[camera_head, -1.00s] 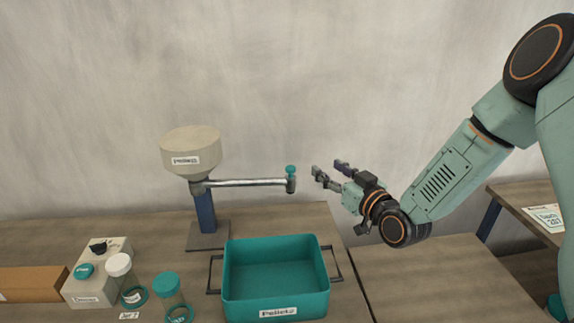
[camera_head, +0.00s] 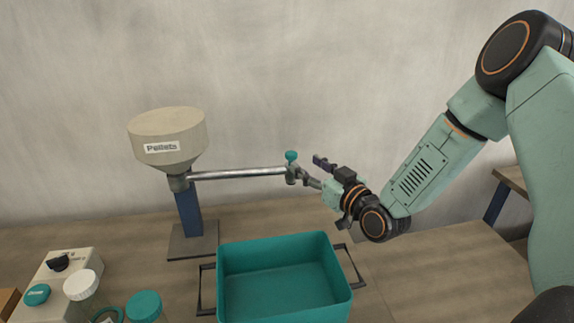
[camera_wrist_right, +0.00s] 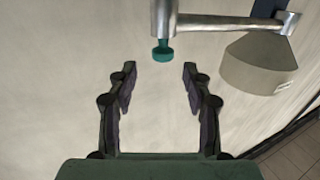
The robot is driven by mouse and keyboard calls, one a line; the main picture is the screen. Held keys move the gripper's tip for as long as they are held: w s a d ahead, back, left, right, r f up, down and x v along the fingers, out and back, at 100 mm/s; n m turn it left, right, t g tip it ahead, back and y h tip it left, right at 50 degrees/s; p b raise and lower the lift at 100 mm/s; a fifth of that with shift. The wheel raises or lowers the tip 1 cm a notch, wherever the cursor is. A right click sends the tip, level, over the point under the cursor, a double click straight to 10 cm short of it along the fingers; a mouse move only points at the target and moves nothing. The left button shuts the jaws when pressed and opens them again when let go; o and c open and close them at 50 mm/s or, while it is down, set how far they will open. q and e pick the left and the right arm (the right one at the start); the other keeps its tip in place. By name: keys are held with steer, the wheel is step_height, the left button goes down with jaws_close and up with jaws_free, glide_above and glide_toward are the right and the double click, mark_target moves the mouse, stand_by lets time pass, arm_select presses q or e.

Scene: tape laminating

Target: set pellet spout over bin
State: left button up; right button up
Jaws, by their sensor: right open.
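The pellet spout is a grey metal tube (camera_head: 240,174) reaching right from under the beige hopper (camera_head: 168,138) labelled "Pellets". Its end carries a teal knob (camera_head: 291,156), which also shows in the right wrist view (camera_wrist_right: 163,51). The teal bin (camera_head: 283,281) stands on the table below and in front of the tube's end. My right gripper (camera_head: 314,171) is open beside the spout end, on its right. In the right wrist view the fingers (camera_wrist_right: 158,82) are spread wide with nothing between them, and the knob is just beyond their tips. My left gripper is not in view.
A blue post (camera_head: 189,212) on a grey base holds the hopper. A white box (camera_head: 62,283) and jars with white (camera_head: 80,285) and teal (camera_head: 144,306) lids stand at the front left. The table right of the bin is clear.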

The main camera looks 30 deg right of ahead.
mark_target(295, 157)
steer(key=shift+w+a, duration=0.1)
steer(key=shift+a, duration=0.2)
steer(key=shift+w+a+r, duration=0.1)
steer(key=shift+w+r, duration=0.05)
steer(key=shift+w, duration=0.1)
steer(key=w, duration=0.4)
steer(key=w+b, duration=0.1)
steer(key=w, duration=0.1)
steer(key=shift+a+f, duration=0.25)
steer(key=shift+a, duration=0.05)
steer(key=shift+w+a+r, duration=0.1)
steer(key=shift+w, duration=0.05)
steer(key=shift+r, duration=0.2)
steer(key=shift+f, duration=0.2)
steer(key=shift+c, duration=0.2)
steer(key=shift+w, duration=0.2)
steer(key=shift+c, duration=0.8)
steer(key=shift+s+r, duration=0.1)
steer(key=shift+s, duration=0.1)
steer(key=c, duration=0.4)
steer(key=shift+w, duration=0.1)
jaws_close()
